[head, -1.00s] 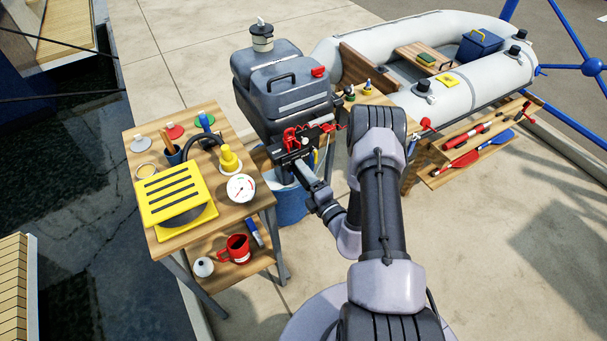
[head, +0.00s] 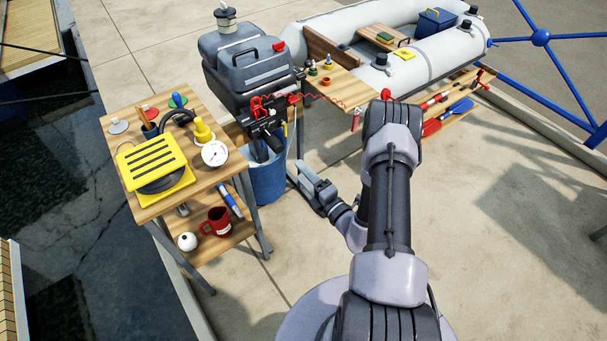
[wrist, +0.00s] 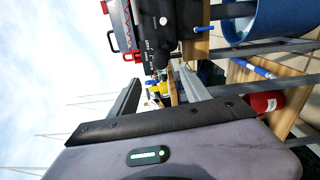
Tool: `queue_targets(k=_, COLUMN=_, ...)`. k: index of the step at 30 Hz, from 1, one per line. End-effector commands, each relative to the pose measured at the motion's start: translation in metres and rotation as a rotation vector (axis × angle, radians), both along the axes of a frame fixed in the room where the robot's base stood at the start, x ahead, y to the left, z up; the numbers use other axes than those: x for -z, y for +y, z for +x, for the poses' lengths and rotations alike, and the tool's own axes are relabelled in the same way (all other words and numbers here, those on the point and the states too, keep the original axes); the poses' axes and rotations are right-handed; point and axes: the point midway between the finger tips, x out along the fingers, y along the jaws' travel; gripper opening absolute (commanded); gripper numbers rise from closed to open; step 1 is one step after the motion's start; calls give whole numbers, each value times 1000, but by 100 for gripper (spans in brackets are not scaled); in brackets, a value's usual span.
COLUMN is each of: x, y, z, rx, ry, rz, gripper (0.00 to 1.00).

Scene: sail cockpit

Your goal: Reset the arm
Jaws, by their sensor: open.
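My gripper (head: 297,172) is open, with nothing visible between its fingers. In the head view it points left and up, near the right side of the blue bucket (head: 269,178). In the wrist view its two fingers (wrist: 160,84) stand apart, and the bucket (wrist: 262,20) shows at the upper right. The black and grey motor control unit (head: 262,120) with red parts is above and left of the gripper in the head view. It also shows in the wrist view (wrist: 163,28), beyond the fingers.
A wooden stand at left (head: 208,178) holds a yellow foot pump (head: 152,155), a gauge (head: 214,153) and a red mug (head: 217,221) on its lower shelf. A grey inflatable boat (head: 340,95) lies at the back. Bare pavement (head: 500,230) is free at right.

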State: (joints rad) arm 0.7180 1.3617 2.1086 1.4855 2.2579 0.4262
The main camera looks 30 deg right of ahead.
Motion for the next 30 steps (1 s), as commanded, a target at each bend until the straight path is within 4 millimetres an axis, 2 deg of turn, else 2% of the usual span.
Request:
queue_targets(k=7, x=-1, y=0, z=0, rx=-2, ry=-1, rz=-1, gripper=56)
queue_targets(k=9, x=-13, y=8, z=6, rx=-41, ry=-17, rz=-26, gripper=56)
queue_targets(k=11, x=-39, y=27, z=15, rx=-132, ry=-55, rz=-85, gripper=56)
queue_targets(k=14, x=-112, y=90, z=26, rx=-405, ry=-172, rz=-280, gripper=56)
queue_targets(k=15, x=-142, y=122, z=21, rx=-536, ry=-232, rz=-385, gripper=56)
queue_targets(k=17, x=-182, y=170, z=2, rx=-742, ry=-332, rz=-563, gripper=56)
queue_targets(k=18, x=-206, y=201, z=-18, rx=-880, ry=-410, rz=-700, gripper=56)
queue_targets(k=20, x=-234, y=242, z=-59, rx=-1099, ry=-545, rz=-943, gripper=56)
queue_targets(k=21, x=-245, y=261, z=-90, rx=-1235, ry=-643, rz=-1117, gripper=56)
queue_targets(k=23, x=-254, y=276, z=-135, rx=-1418, ry=-793, rz=-1393, gripper=56)
queue_targets(k=24, x=-257, y=278, z=-161, rx=-1524, ry=-897, rz=-1587, gripper=56)
queue_targets(k=27, x=-261, y=261, z=-206, rx=-1718, ry=-1149, rz=-2099, gripper=56)
queue_targets(k=28, x=-263, y=252, z=-213, rx=-1752, ry=-1215, rz=-2252, gripper=56)
queue_targets(k=29, x=-266, y=243, z=-218, rx=1662, ry=1194, rz=2244, gripper=56)
queue_targets(k=30, x=-272, y=232, z=-222, rx=1504, ry=1127, rz=2166, gripper=56)
